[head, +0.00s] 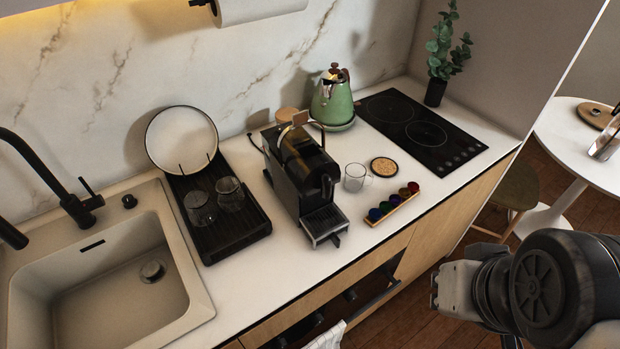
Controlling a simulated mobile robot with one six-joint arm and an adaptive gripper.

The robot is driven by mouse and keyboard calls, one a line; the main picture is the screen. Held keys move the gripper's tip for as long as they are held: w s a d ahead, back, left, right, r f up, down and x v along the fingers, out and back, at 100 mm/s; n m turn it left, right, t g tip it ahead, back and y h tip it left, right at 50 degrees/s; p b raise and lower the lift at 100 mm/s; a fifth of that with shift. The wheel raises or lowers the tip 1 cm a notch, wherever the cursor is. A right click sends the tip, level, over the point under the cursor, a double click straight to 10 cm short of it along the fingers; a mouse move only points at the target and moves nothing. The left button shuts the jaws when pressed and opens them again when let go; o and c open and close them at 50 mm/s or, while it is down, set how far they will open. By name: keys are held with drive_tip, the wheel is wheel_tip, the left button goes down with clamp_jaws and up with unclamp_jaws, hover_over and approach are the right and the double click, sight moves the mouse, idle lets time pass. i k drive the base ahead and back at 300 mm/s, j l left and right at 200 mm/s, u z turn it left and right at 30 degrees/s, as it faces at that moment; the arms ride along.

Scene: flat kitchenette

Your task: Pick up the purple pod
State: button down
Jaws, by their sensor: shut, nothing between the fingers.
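A row of several small coloured pods sits in a narrow wooden holder (372,224) near the counter's front edge, right of the coffee machine. The dark blue-violet pod (386,208) is second from the near left end and looks closest to purple; at this size its exact colour is hard to tell. Dark green, green, yellowish and red pods share the row. My gripper (437,290) is at the lower right, beyond the counter's front edge and apart from the pods. It is shut and empty. My arm hides part of the floor behind it.
A black coffee machine (305,170) stands left of the pods. A glass cup (354,178) and a round cork coaster (384,167) lie just behind them. A green kettle (333,102) and a black hob (422,130) are further back. The drawer handle (376,297) is below the counter.

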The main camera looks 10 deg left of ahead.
sight(394, 200)
drive_tip(key=i+l+u, duration=0.3)
drive_tip(key=u, duration=0.15)
drive_tip(key=i+l+u, duration=0.2)
drive_tip(key=l+u, duration=0.25)
drive_tip(key=i+l+u, duration=0.15)
drive_tip(key=l+u, duration=0.35)
drive_tip(key=i+j, duration=0.05)
drive_tip(key=j, duration=0.05)
